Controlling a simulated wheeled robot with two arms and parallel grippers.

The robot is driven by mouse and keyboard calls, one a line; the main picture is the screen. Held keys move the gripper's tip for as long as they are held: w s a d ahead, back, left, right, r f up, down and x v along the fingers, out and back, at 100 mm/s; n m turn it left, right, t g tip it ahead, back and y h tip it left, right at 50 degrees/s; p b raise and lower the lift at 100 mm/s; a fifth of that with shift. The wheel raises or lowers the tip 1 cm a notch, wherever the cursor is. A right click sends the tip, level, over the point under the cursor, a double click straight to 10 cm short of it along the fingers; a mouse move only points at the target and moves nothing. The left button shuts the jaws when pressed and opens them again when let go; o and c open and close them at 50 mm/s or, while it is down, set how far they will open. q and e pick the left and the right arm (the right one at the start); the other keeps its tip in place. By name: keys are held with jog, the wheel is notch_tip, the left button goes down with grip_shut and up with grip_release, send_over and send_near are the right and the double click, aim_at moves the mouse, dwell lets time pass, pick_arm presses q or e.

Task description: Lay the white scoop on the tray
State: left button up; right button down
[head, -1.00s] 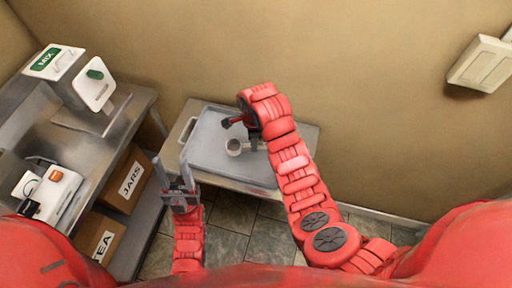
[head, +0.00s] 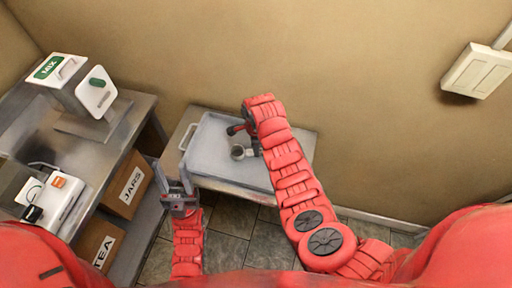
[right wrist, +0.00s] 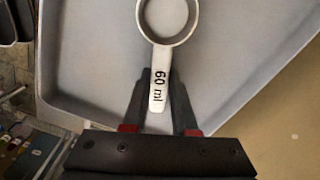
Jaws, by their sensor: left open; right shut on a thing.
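The white scoop (right wrist: 158,75) shows in the right wrist view with "60 ml" on its handle and a round bowl at the far end. My right gripper (right wrist: 158,92) is shut on the scoop's handle. In the head view the scoop's bowl (head: 238,152) is over the grey tray (head: 212,160), just left of my right gripper (head: 256,150). The tray also fills much of the right wrist view (right wrist: 230,85). I cannot tell whether the scoop touches the tray. My left gripper (head: 178,190) is open and empty in front of the tray's left front corner.
The tray lies on a small metal table (head: 240,187) against the wall. A metal shelf unit at left holds a MIX device (head: 70,80), a white machine (head: 55,200), and boxes marked JARS (head: 130,185) and TEA (head: 100,243). A switch box (head: 477,72) is on the wall.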

jog(key=c, duration=0.7)
grip_release()
jog(key=shift+r, duration=0.1)
notch_tip(320, 180, up, 4)
jog(key=shift+f+b, duration=0.1)
jog(key=shift+b, duration=1.05)
notch_tip(320, 180, up, 8)
jog(key=p, duration=0.4)
jog(key=shift+p, duration=0.35)
jog(key=shift+s, duration=0.1)
